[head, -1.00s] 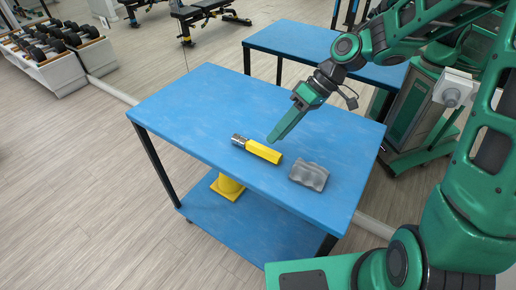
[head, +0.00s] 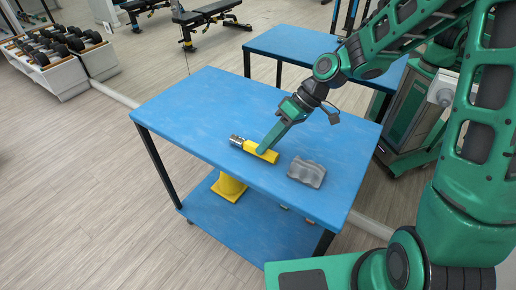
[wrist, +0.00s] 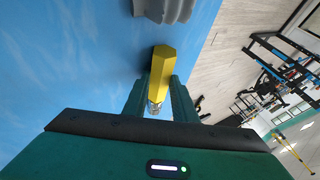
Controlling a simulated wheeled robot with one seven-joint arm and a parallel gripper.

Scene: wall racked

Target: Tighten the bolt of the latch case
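A yellow hand tool (head: 249,147) with a metal socket end lies on the blue table (head: 215,105). In the wrist view the yellow tool (wrist: 162,72) lies between the two fingers, its metal end toward the palm. My gripper (head: 264,151) reaches down over its yellow handle; the gripper (wrist: 160,92) looks open around it, and contact is not clear. A white box with a round grey part (head: 440,91) shows at the right, partly behind my arm; it may be the latch case. Its bolt cannot be made out.
A grey ridged block (head: 306,172) lies on the table just right of the tool; it also shows in the wrist view (wrist: 165,8). A yellow object (head: 229,187) stands on the lower shelf. A mirrored wall reflects the table behind. The table's left part is clear.

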